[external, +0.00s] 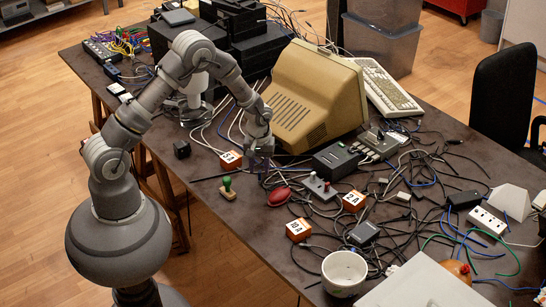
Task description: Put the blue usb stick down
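My gripper (261,164) hangs low over the dark table (222,221), in front of the beige monitor. It points down, just right of an orange block marked 5A. The fingers are small and dark against the table, so I cannot tell whether they are open or shut. I cannot make out the blue usb stick in this view. Whether it is between my fingers cannot be seen.
Near my gripper are the orange block (231,159), a green-handled stamp (227,187), a red oval object (279,196) and a joystick box (320,188). The beige monitor (317,95) stands behind. Cables clutter the right side. Some table is bare towards the front left edge.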

